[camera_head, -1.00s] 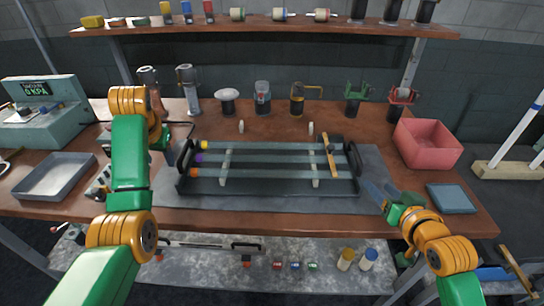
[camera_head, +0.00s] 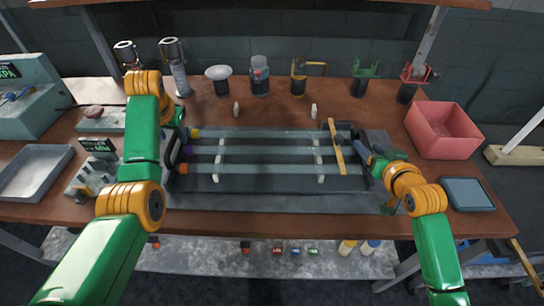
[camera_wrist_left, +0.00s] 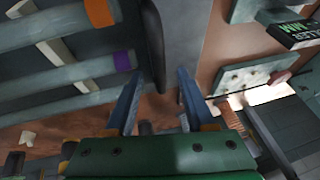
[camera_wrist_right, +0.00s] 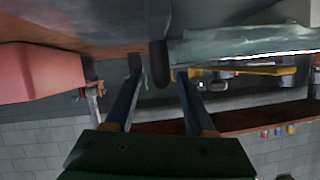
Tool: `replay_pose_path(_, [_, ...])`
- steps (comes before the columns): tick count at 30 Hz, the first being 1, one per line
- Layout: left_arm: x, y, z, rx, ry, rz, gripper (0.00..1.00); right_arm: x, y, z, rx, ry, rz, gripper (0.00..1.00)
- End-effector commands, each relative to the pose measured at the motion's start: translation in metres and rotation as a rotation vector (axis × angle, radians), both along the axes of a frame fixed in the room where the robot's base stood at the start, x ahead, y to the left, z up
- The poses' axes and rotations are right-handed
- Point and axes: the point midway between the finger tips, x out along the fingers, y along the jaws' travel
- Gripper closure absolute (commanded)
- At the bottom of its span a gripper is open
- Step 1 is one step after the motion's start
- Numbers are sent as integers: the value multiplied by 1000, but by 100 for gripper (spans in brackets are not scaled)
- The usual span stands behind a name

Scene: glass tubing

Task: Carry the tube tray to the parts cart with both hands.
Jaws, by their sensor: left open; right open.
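The dark tube tray (camera_head: 270,184) lies on a grey mat on the bench. It holds clear tubes (camera_head: 250,169) with yellow, purple and orange ends at the left, over pale cross supports. My left gripper (camera_head: 181,140) is at the tray's left end, its fingertips mostly hidden in the head view. In the left wrist view its open fingers (camera_wrist_left: 158,76) stand either side of the dark handle (camera_wrist_left: 153,40). My right gripper (camera_head: 366,157) is at the right end. In the right wrist view its open fingers (camera_wrist_right: 158,76) flank the other dark handle (camera_wrist_right: 158,62). I cannot identify the parts cart.
A pink bin (camera_head: 442,130) and a blue-grey pad (camera_head: 467,194) are at the right. A grey metal tray (camera_head: 33,172) is at the left. Several stands and fixtures line the back, with two small pale pegs behind the tray. A lower shelf (camera_head: 215,255) holds small parts.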

Motion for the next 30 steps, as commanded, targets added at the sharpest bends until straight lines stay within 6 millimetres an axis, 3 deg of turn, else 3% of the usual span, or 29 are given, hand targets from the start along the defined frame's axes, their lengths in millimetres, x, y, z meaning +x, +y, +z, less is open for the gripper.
replay_pose_path(6, [8, 5, -21, 0, 1, 0, 45, 21, 2, -8, 1, 0, 0, 45])
replay_pose_path(15, [10, 5, -23, 0, -1, 0, 45, 23, 3, -10, 0, 0, 0, 45])
replay_pose_path(16, [10, 5, -23, 0, -1, 0, 48, 23, 3, -10, 0, 0, 0, 48])
replay_pose_path(22, [10, 5, -23, 0, -1, 0, 100, 23, 3, -10, 0, 0, -1, 100])
replay_pose_path(30, [10, 5, -23, 0, -1, 0, 100, 23, 2, -10, 0, 0, -1, 100])
